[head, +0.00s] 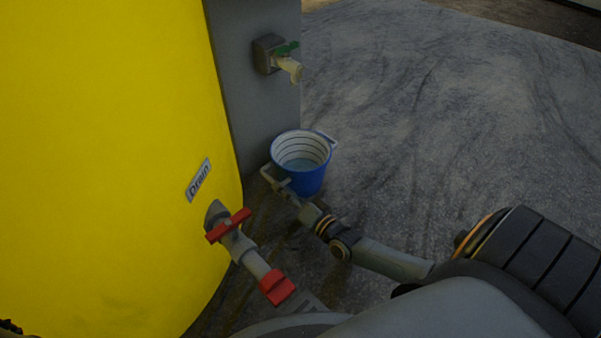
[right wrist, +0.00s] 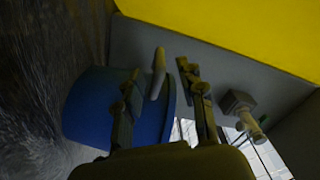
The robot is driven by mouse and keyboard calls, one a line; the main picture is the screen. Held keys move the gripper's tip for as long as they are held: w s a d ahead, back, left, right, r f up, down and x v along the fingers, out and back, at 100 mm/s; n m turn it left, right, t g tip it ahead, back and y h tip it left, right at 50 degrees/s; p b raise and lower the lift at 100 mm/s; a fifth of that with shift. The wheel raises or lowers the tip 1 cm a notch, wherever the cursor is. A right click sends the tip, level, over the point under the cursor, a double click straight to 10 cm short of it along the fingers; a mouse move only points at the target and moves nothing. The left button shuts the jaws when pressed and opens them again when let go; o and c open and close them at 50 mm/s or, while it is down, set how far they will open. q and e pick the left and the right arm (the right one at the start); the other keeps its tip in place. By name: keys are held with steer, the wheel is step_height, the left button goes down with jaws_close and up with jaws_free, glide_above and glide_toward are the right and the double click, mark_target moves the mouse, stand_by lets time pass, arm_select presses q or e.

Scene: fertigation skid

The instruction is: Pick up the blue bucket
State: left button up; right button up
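The blue bucket (head: 309,182), white inside with dark rings, stands upright on the floor beside the grey panel. In the right wrist view the two fingers (right wrist: 163,95) are apart, with the blue bucket wall (right wrist: 88,108) at left and a pale bar in the gap, apparently the handle. Only a dark sliver at the head view's lower left corner may be my left gripper.
A yellow tank (head: 100,150) labelled "Drain" fills the left, with a red-handled drain valve (head: 229,228) close to my right arm. A tap with a green handle (head: 287,62) juts from the grey panel (head: 255,105) above the bucket. Floor to the right is clear.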

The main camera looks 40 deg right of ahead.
mark_target(262, 171)
steer(key=w+b, duration=0.1)
steer(key=w, duration=0.1)
steer(key=w+b, duration=0.1)
steer(key=w, duration=0.1)
steer(key=w+a+b, duration=0.1)
steer(key=w, duration=0.1)
steer(key=shift+f, duration=0.15)
steer(key=shift+w, duration=0.2)
steer(key=shift+r, duration=0.2)
jaws_close()
steer(key=shift+r, duration=0.1)
